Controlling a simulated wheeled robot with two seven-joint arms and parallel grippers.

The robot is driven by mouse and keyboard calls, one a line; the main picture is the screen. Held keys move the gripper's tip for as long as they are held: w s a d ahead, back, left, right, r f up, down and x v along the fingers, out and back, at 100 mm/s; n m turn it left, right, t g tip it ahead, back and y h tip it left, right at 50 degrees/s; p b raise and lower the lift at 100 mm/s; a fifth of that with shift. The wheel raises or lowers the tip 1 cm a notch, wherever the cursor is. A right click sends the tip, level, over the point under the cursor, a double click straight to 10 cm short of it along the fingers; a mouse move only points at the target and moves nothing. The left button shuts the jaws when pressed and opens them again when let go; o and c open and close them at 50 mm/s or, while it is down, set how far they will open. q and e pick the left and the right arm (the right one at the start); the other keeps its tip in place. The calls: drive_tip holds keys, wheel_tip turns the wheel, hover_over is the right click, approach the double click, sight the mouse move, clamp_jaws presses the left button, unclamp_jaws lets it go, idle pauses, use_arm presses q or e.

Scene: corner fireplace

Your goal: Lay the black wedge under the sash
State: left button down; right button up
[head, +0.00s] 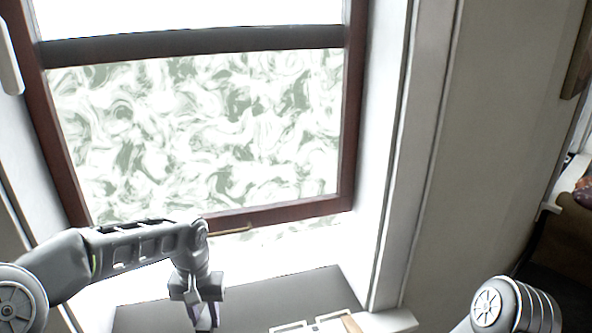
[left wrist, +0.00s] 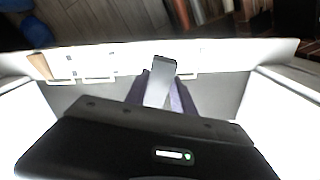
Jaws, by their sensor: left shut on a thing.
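The sash (head: 280,213) is a dark red-brown window frame with green-and-white marbled glass, and a strip of the same pattern shows below its bottom rail. My left gripper (head: 206,322) hangs over the dark grey sill, in front of and below the sash. In the left wrist view my left gripper (left wrist: 161,92) has its purple fingers shut on a narrow grey piece, which I take for the black wedge (left wrist: 160,80). Its face looks pale in the light there. In the head view the wedge cannot be made out. My right gripper is out of view.
The dark sill panel (head: 140,316) has bare room around the gripper. White outlined shapes (head: 331,319) and a tan wooden piece (head: 351,324) lie at its front right. White window reveals bound both sides. A small brass-coloured handle (head: 232,231) sits at the sash bottom.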

use_arm(q)
drive_tip(key=shift+d+r, duration=0.25)
drive_tip(key=shift+d, duration=0.4)
drive_tip(key=s+f, duration=0.4)
drive_tip(key=f, duration=1.1)
drive_tip(key=shift+w, duration=0.1)
